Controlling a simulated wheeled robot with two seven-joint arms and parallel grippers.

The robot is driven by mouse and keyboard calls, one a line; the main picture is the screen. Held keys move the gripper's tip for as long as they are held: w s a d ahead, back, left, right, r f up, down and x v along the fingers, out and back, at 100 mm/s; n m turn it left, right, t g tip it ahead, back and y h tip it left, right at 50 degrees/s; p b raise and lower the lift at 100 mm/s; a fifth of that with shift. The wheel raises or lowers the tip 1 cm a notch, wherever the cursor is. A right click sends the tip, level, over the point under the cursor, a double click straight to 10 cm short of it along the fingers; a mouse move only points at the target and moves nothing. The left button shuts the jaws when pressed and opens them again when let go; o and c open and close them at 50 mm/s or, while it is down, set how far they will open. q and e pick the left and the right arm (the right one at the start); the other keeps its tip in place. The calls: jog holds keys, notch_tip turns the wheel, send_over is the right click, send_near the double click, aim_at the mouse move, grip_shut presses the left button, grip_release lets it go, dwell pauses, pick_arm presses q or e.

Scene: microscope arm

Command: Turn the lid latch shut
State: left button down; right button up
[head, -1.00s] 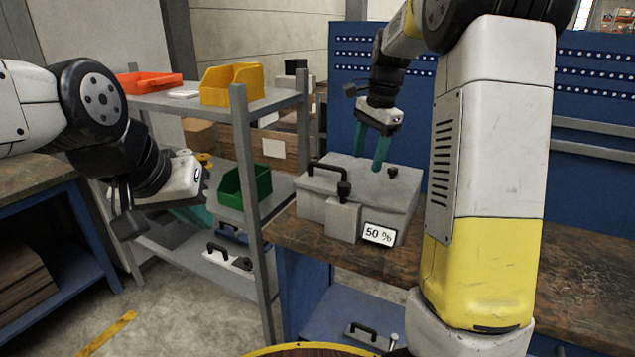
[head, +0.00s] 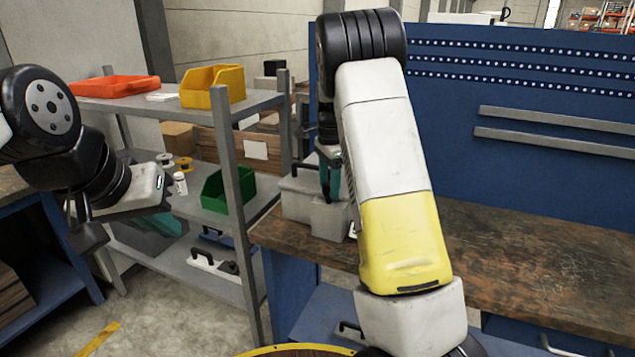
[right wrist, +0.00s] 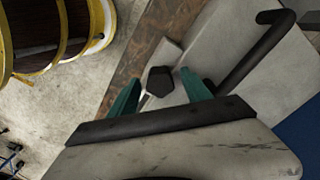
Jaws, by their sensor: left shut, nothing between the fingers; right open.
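A grey lidded box (head: 297,205) stands on the workbench, partly hidden behind my right arm in the head view. In the right wrist view its lid (right wrist: 215,50) has a black bar handle (right wrist: 262,48) and a dark latch knob (right wrist: 160,80) near the front edge. My right gripper (right wrist: 159,75) is open, its teal fingertips on either side of the knob; contact cannot be told. In the head view the right gripper (head: 331,182) is at the box, and the knob is hidden. My left gripper (head: 168,224) is shut and empty, away from the box at the shelf.
A grey shelf rack (head: 228,160) left of the bench holds an orange tray (head: 108,87), a yellow bin (head: 212,86) and a green bin (head: 225,190). The wooden workbench (head: 530,260) is clear to the right. A blue pegboard (head: 550,120) stands behind it.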

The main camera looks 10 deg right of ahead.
jog(key=shift+f, duration=0.1)
grip_shut()
jog(key=shift+n, duration=0.3)
jog(key=n, duration=0.3)
jog(key=shift+n, duration=0.3)
jog(key=n, duration=0.4)
jog(key=shift+n, duration=0.3)
jog(key=n, duration=0.9)
